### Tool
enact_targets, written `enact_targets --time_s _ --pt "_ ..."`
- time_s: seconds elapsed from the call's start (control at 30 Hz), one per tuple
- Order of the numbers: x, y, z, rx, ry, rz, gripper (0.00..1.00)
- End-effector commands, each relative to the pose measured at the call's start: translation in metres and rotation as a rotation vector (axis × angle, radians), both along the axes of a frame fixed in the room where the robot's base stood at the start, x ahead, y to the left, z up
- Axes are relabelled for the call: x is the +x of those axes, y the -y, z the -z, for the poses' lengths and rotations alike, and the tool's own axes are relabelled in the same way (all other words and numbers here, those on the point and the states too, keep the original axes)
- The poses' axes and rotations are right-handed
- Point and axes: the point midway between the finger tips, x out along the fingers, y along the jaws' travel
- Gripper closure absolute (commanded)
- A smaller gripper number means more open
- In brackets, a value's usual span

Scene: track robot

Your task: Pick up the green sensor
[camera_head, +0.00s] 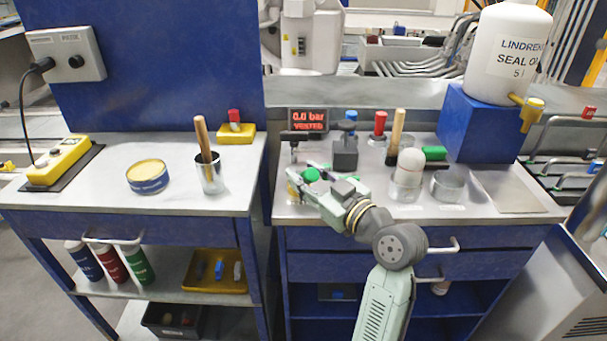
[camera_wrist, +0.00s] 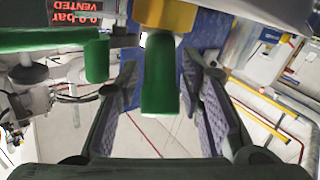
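In the wrist view the green sensor (camera_wrist: 159,85) hangs between the two fingers. My gripper (camera_head: 305,183) reaches it from the front right in the head view. The fingers of my gripper (camera_wrist: 161,100) are apart, with a visible gap between the left pad and the sensor. Contact on the right side is unclear. My fingers partly hide the sensor in the head view.
A display (camera_head: 308,120) reading 0.0 bar stands behind the sensor. A dark grey block (camera_head: 345,155) is close behind my gripper. A glass jar (camera_head: 405,185) and a metal dish (camera_head: 447,186) stand to the right.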

Motion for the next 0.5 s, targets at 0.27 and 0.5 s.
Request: enact_targets --time_s 0.27,0.5 --pt "-0.0003 0.0002 0.0003 0.0 0.0 0.0 0.76" --pt "-0.0004 0.0003 0.0001 0.0 0.0 0.0 0.92"
